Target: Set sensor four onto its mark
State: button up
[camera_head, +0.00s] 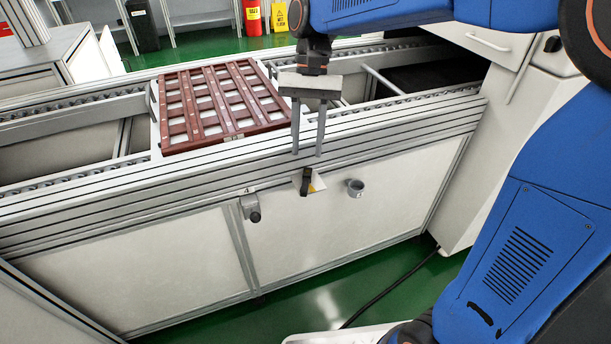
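My gripper (308,153) hangs down over the conveyor's front rail, right of the brown tray. Its two long grey fingers are apart with nothing visible between them. Below it on the front of the conveyor is a small black part (306,181) beside a white plate with a yellow patch. To its left a grey sensor-like device (251,208) sits on the front, under a small white label (250,190) that seems to read 4. To the right is a round grey fitting (356,187). I cannot tell which of these is sensor four or its mark.
A reddish-brown slatted tray (181,140) with pale openings lies across the conveyor (60,185). A white cabinet (462,170) stands at the right end. A black cable (385,292) runs over the green floor (300,300).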

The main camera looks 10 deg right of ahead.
aim_at(305, 186)
jog(key=x, duration=0.8)
jog(key=shift+f, duration=0.2)
grip_shut()
